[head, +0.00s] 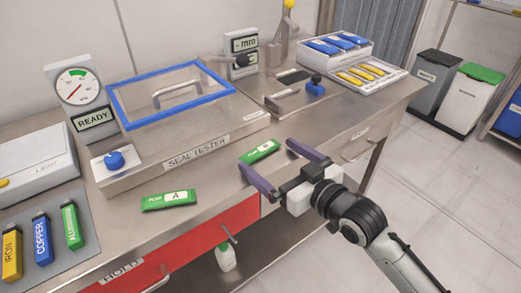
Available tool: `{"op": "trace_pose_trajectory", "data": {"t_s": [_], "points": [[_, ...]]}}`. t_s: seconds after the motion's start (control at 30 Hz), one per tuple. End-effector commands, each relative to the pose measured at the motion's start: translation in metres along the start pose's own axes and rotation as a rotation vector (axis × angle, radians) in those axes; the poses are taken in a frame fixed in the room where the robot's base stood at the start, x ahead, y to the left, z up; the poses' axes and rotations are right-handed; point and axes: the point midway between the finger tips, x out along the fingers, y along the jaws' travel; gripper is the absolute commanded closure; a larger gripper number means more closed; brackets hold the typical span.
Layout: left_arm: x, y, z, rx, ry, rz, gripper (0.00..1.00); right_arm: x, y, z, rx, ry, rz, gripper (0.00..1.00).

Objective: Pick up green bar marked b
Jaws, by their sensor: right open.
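A green bar (260,151) with a white label lies flat on the steel bench, near its front edge; I cannot read a letter on it. Another green bar marked A (169,201) lies on the bench to its left, in front of the seal tester. My right gripper (267,156) comes in from the lower right with its two purple fingers spread wide. The fingertips are close to the unread green bar, one toward each end of it; I cannot tell whether they touch it. Nothing is held. My left gripper is out of view.
The seal tester (205,147) with a blue-framed lid stands behind the bars. A tray (84,247) of yellow, blue and green bars is at the lower left. A red HOLD drawer (205,243) is below the bench edge. Blue and yellow items stand at the back right.

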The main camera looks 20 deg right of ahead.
Motion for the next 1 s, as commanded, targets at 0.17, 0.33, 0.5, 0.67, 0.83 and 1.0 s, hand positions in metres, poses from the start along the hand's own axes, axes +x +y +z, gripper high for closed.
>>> {"op": "trace_pose_trajectory", "data": {"t_s": [0.17,0.33,0.5,0.67,0.83,1.0], "points": [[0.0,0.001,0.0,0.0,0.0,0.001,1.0,0.021,0.0,0.0,0.0,0.0,0.0,0.02],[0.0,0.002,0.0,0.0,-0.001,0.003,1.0,0.024,0.0,0.0,-0.001,0.0,0.0,0.02],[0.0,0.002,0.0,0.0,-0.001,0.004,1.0,0.023,0.0,0.0,-0.001,0.0,0.0,0.16],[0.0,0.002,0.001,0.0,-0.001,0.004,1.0,0.023,0.0,0.0,-0.001,0.0,0.0,0.43],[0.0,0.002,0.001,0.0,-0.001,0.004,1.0,0.023,0.0,0.0,-0.001,0.0,0.0,0.46],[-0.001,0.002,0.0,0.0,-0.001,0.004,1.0,0.022,0.0,-0.007,-0.002,0.002,0.0,0.46]]}}
